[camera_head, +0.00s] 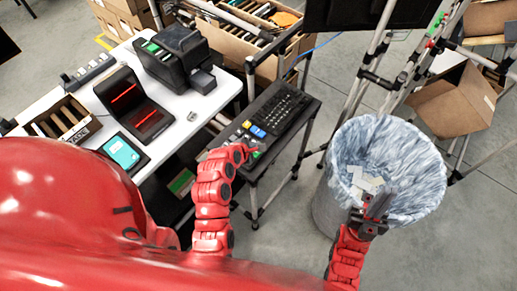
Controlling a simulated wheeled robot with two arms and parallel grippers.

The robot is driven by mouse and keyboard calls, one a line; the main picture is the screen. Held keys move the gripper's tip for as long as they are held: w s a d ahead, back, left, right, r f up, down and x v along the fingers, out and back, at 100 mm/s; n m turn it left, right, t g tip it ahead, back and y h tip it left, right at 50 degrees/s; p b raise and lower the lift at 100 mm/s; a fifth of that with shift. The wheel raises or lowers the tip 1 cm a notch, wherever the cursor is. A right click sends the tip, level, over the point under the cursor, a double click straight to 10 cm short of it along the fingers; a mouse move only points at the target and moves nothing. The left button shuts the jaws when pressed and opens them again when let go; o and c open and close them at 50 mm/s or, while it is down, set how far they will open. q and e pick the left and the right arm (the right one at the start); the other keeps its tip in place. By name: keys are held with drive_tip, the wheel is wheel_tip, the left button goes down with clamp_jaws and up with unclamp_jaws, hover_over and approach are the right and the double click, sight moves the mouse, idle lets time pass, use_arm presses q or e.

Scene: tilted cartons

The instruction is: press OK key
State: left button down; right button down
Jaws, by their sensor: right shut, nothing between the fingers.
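A black stand holds a keypad (290,103) with dark keys. Beside it are larger coloured keys: a yellow one (246,125), a blue one (257,131) and a green one (255,154). The lettering is too small to read, so I cannot tell which key says OK. My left arm reaches to the near-left edge of the stand. Its end, with my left gripper (246,149), is close to the green key; contact and finger state cannot be made out. My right gripper (374,205) is shut and empty, over the near rim of the bin.
A bin (345,140) with a bluish liner and pale scraps stands right of the stand. A white table (200,110) at left carries a black printer-like device (172,55), a scanner with red lines (132,102) and a teal-screen tablet (121,152). Cartons (455,105) lie at right.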

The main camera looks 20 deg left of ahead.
use_arm(q)
drive_tip(key=shift+r, duration=0.1)
wheel_tip(320, 180, up, 5)
drive_tip(key=p, duration=0.3)
drive_tip(key=shift+p, duration=0.3)
idle(0.6)
